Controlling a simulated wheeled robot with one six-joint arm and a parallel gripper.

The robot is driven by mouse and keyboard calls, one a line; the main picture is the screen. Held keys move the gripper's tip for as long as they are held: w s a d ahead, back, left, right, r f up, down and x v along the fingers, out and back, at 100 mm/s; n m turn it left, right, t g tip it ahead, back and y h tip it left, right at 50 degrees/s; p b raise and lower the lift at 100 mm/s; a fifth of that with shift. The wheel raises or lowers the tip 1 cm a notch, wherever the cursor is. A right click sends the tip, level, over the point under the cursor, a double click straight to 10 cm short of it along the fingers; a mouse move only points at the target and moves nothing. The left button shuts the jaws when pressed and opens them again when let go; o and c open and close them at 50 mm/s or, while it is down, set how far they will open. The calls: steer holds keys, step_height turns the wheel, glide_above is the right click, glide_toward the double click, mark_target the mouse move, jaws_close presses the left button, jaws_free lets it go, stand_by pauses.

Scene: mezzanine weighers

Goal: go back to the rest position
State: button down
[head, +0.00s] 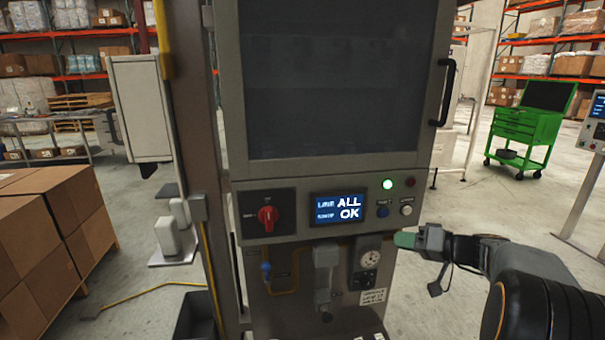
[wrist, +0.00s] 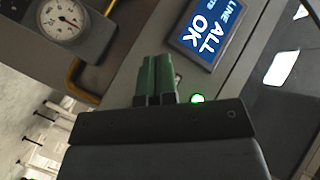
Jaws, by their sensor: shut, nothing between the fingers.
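My gripper (head: 404,240) is at the right of the grey machine in the head view, with its green fingertips pointing left toward the panel's lower edge. In the wrist view the two green fingers (wrist: 155,78) are pressed together, with nothing between them. The machine's control panel (head: 290,208) carries a lit screen (head: 338,208) reading "ALL OK". A green lamp (head: 387,184) glows above a blue button (head: 383,212) and a white button (head: 406,210). Whether the fingers touch the machine cannot be told.
A red rotary switch (head: 267,214) sits on the panel's left, and a round gauge (head: 370,258) below it. Cardboard boxes (head: 40,235) stand at the left. A green tool cart (head: 522,130) stands behind at the right.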

steer(key=s+a+f+m+g+h+p, duration=0.45)
steer(key=s+f+g+h, duration=0.3)
steer(key=s, duration=0.45)
steer(key=s+a+r+n+t+h+p, duration=0.1)
steer(key=s+a+r+n+h+p, duration=0.3)
steer(key=s+a+r, duration=0.3)
steer(key=shift+s+a+r+p, duration=0.15)
steer(key=shift+s+r+p, duration=0.1)
steer(key=shift+s+p, duration=0.35)
steer(key=shift+w+t+h, duration=0.1)
steer(key=shift+t+h, duration=0.15)
stand_by(0.4)
